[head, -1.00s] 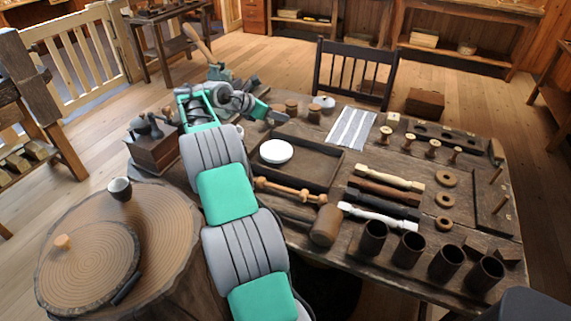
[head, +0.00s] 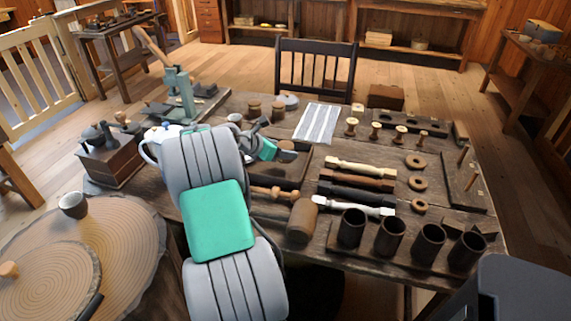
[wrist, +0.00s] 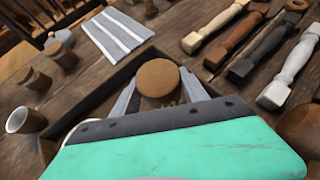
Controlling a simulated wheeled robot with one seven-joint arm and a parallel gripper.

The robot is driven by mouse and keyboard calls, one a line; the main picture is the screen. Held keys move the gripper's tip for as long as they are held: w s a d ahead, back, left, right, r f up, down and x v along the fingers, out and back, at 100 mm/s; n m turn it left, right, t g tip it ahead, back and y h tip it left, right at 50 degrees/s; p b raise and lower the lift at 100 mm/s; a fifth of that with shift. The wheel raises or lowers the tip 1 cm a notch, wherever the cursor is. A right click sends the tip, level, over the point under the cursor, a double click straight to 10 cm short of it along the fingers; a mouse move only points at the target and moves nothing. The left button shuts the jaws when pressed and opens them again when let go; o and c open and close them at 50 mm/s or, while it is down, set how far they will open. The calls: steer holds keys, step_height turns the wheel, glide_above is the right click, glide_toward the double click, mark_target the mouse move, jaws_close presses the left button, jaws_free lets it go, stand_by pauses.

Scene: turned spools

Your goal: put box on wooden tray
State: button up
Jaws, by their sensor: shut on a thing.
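A round brown wooden box (wrist: 158,78) with a flat top sits between my fingers in the wrist view. My gripper (head: 280,150) is shut on it; the box shows in the head view (head: 287,145) at the gripper's end. The dark wooden tray (head: 301,168) lies on the table beneath, largely covered by my arm in the head view. Its raised rim shows in the wrist view (wrist: 92,98). The box appears over the tray; I cannot tell whether it touches the tray's floor. The white dish in the tray is hidden in the head view.
Turned wooden spindles (head: 358,180) lie right of the tray, with a mallet (head: 301,220) in front. Several dark cups (head: 390,237) stand at the front right. Small jars (head: 278,112) and a striped cloth (head: 318,123) are behind the tray. A grinder box (head: 110,163) stands left.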

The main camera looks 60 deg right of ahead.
mark_target(280, 160)
steer(key=f, duration=0.4)
steer(key=shift+s+a+b, duration=0.15)
steer(key=shift+s+b, duration=0.2)
steer(key=shift+s, duration=0.05)
steer(key=shift+f, duration=0.1)
steer(key=o, duration=1.5)
steer(key=p+v, duration=0.1)
steer(key=v, duration=1.1)
steer(key=shift+s, duration=0.1)
